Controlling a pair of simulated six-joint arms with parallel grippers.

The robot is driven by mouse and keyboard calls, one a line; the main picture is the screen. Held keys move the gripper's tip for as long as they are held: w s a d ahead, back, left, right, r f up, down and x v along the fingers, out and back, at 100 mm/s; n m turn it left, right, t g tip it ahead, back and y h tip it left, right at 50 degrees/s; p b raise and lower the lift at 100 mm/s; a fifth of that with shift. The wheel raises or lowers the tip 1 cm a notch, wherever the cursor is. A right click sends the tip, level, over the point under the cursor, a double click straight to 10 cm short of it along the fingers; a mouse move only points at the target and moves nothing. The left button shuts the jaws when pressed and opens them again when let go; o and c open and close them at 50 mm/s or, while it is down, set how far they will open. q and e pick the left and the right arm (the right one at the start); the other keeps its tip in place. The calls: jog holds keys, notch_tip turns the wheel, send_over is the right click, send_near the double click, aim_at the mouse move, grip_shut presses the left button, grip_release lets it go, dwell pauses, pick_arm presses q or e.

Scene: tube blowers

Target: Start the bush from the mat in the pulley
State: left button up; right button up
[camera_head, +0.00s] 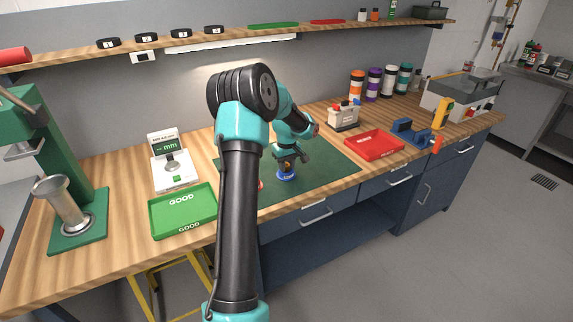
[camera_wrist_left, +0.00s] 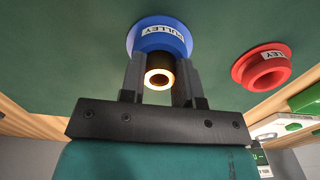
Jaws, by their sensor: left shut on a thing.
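My left gripper (camera_head: 288,160) points down over the green mat (camera_head: 325,160) and is shut on a small bronze bush (camera_wrist_left: 159,78), which shows between the fingertips in the left wrist view (camera_wrist_left: 160,88). The blue pulley (camera_head: 286,177), labelled PULLEY, sits on the mat right below the bush; it also shows behind the bush in the left wrist view (camera_wrist_left: 160,30). I cannot tell whether the bush's far end touches or enters the pulley's bore. A red pulley (camera_wrist_left: 263,67) lies beside it, mostly hidden behind my arm in the head view. My right gripper is not in view.
A green GOOD tray (camera_head: 183,211) and a gauge (camera_head: 170,165) stand left of the mat, with a green press (camera_head: 75,215) further left. A red tray (camera_head: 374,144), a blue block (camera_head: 410,131) and several coloured bottles (camera_head: 374,83) are to the right. The mat's right part is clear.

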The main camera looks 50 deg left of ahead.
pick_arm(q)
jog(key=shift+f, duration=0.15)
jog(key=o, duration=1)
notch_tip(320, 180, up, 17)
jog(key=shift+r, duration=0.2)
dwell(0.9)
